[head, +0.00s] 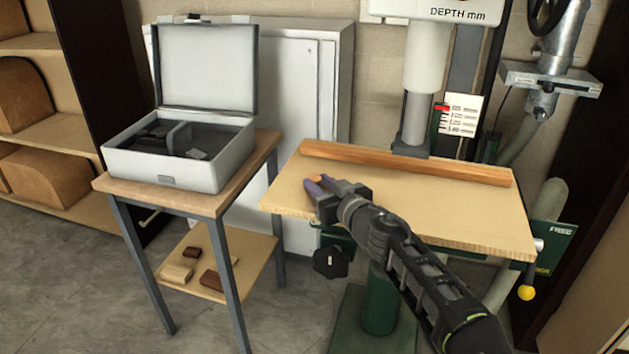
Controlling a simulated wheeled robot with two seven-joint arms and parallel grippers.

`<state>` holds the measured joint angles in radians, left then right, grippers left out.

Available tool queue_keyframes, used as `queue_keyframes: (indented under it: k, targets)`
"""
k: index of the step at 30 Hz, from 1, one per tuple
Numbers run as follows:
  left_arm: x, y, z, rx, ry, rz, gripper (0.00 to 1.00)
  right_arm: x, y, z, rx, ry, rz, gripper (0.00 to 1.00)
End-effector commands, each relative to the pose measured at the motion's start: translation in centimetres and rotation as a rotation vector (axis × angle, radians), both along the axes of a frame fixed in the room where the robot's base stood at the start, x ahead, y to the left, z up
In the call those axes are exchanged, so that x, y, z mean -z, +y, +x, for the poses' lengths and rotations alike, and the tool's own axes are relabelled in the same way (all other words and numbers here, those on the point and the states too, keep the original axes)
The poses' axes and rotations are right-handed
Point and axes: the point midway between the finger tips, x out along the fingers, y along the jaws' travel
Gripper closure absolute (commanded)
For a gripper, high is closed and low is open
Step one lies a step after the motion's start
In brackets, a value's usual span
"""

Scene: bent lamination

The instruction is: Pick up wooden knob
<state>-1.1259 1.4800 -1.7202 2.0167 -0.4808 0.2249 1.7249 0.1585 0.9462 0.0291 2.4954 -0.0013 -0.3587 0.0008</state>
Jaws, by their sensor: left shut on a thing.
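The wooden knob (315,179) is a small orange-brown piece at the left part of the drill press's wooden table, mostly hidden by the fingers. I cannot tell whether the knob touches the board. My right gripper is not in view.
The wooden table board (460,215) has a long wooden fence (400,162) along its back. The drill press column and head rise behind it. An open grey case (165,165) stands on a side table (225,202) at left. Small wooden blocks (177,274) lie on its lower shelf.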

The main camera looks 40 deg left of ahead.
Motion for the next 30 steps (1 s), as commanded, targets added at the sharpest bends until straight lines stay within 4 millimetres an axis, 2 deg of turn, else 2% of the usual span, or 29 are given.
queue_keyframes:
  k: [3,13,17,20,30]
  targets:
    - [0.0,0.0,0.0,0.0,0.0,0.0,1.0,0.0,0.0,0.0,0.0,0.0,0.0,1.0]
    - [-0.1,0.0,0.0,0.0,0.0,0.0,1.0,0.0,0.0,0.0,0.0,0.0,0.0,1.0]
    - [-0.8,0.0,0.0,0.0,-0.003,-0.003,1.0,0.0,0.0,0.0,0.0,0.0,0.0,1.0]
    - [-2.1,0.0,0.0,0.001,-0.004,-0.003,1.0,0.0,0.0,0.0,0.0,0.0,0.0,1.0]
    - [-8.4,0.0,0.1,0.001,-0.004,-0.003,1.0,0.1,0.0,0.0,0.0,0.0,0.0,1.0]
